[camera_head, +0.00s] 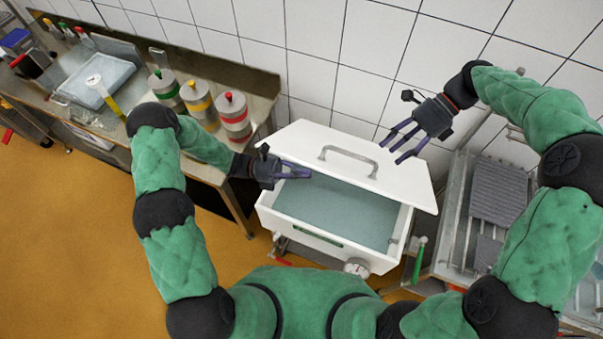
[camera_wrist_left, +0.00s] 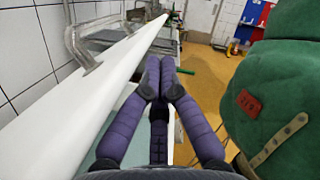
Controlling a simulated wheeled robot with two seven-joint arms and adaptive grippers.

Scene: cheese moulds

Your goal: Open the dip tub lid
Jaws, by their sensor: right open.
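The dip tub (camera_head: 322,238) is a white box with bluish liquid inside. Its white lid (camera_head: 300,144) is partly raised and tilted, and the front of the opening shows. A grey bar handle (camera_head: 348,160) is on the lid; it also shows in the left wrist view (camera_wrist_left: 82,48). My left gripper (camera_head: 300,170) is at the lid's left front edge, over the opening. In the left wrist view its fingers (camera_wrist_left: 162,75) are together with nothing between them, beside the lid (camera_wrist_left: 70,105). My right gripper (camera_head: 398,142) is open and empty above the lid's right back part.
A steel table (camera_head: 240,163) on the left bears several striped canisters (camera_head: 199,102) and a tray (camera_head: 100,80). A metal rack with grey ribbed blocks (camera_head: 497,192) stands right of the tub. The tiled wall (camera_head: 330,50) is close behind. Open floor (camera_head: 70,220) lies at left.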

